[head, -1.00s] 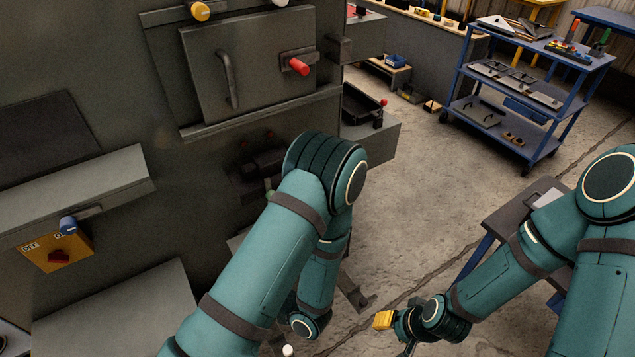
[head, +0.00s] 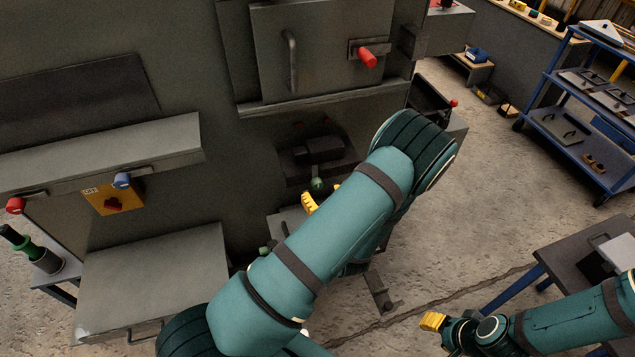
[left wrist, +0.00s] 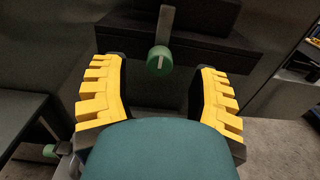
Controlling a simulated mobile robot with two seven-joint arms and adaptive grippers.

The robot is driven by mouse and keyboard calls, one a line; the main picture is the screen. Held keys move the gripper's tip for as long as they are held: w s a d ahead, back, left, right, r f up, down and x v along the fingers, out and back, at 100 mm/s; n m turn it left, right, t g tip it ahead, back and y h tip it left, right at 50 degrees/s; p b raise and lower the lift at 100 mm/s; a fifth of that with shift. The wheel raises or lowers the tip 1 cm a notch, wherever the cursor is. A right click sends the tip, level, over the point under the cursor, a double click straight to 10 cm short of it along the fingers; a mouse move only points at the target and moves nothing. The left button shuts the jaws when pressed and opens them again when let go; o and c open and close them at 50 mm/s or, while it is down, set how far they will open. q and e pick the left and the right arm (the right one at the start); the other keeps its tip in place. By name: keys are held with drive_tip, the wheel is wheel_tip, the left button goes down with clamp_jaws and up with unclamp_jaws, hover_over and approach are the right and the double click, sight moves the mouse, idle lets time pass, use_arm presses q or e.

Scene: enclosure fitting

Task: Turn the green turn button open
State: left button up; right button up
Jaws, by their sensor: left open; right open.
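The green turn button (head: 317,184) sits low on the dark enclosure front, under a dark block. In the left wrist view the green button (left wrist: 159,62) is round with a pale line on its face, and a grey bar runs upward from it. My left gripper (head: 323,197) is open in front of it. In the left wrist view its yellow fingers (left wrist: 159,88) stand either side of the button, apart from it. My arm hides part of the left gripper in the head view. My right gripper (head: 433,322) is open and empty at the lower right, far from the enclosure.
A door with a red knob (head: 367,58) is above. A blue knob (head: 122,180), a yellow switch box (head: 113,197) and another red knob (head: 15,205) are at left. A blue cart (head: 590,120) stands at right. A grey ledge (head: 150,280) juts out lower left.

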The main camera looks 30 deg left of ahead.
sight(318, 186)
use_arm(q)
drive_tip(key=shift+x, duration=2.1)
clamp_jaws()
